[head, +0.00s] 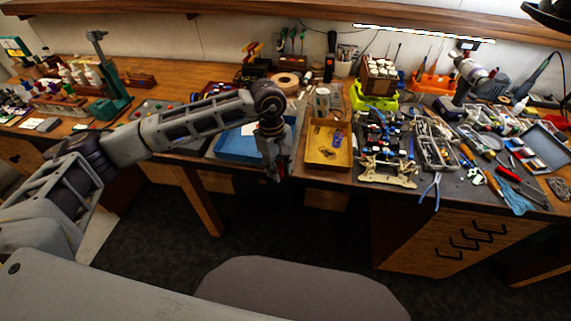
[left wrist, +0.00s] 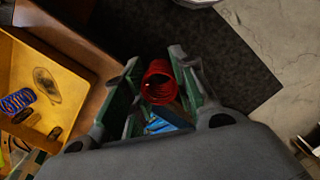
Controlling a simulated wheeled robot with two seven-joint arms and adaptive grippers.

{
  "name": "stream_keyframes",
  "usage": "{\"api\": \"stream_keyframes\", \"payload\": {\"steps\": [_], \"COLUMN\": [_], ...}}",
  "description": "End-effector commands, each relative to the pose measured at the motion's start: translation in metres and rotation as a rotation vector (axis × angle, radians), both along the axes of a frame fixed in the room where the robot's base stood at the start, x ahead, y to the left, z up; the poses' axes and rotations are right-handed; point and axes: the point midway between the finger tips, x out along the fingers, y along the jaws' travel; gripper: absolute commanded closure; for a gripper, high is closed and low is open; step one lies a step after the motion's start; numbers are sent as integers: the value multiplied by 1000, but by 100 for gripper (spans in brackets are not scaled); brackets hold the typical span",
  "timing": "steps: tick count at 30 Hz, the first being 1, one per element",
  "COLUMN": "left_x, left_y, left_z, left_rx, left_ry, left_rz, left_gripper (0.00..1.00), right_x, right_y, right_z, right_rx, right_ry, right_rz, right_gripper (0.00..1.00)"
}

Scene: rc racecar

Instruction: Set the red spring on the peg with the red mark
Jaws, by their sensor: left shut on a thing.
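My left gripper (head: 277,172) hangs at the front edge of the bench, beside the yellow tray and in front of the blue tray. In the left wrist view my left gripper (left wrist: 155,68) is shut on the red spring (left wrist: 159,84), which sits between the two fingers with its open coil end showing. In the head view the spring is too small and dark to make out clearly. I cannot pick out a peg with a red mark in either view. My right gripper is not in view.
The yellow tray (head: 316,158) holds small parts, including a blue spring (left wrist: 17,101). The blue tray (head: 233,146) is partly behind my left arm. A grey chair (head: 290,288) stands below in front.

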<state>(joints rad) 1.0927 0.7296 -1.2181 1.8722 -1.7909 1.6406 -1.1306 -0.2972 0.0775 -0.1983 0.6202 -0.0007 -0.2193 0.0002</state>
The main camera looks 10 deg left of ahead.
Motion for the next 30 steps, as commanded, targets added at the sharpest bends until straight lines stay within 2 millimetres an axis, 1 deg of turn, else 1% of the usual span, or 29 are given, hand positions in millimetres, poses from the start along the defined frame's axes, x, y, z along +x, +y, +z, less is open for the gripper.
{"api": "stream_keyframes", "payload": {"steps": [8,18,23,30], "left_x": [0,1,1,1], "left_y": [22,47,60,78], "left_z": [-19,-41,-52,-68], "left_rx": [1,-1,0,0], "left_ry": [1,1,3,1], "left_rz": [-187,-420,-530,-697], "left_gripper": [84,84,84,84], "right_x": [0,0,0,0], "right_y": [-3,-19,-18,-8], "right_z": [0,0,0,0], "right_rx": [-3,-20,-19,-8], "right_ry": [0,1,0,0], "right_rz": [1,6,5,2], "right_gripper": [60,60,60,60]}}
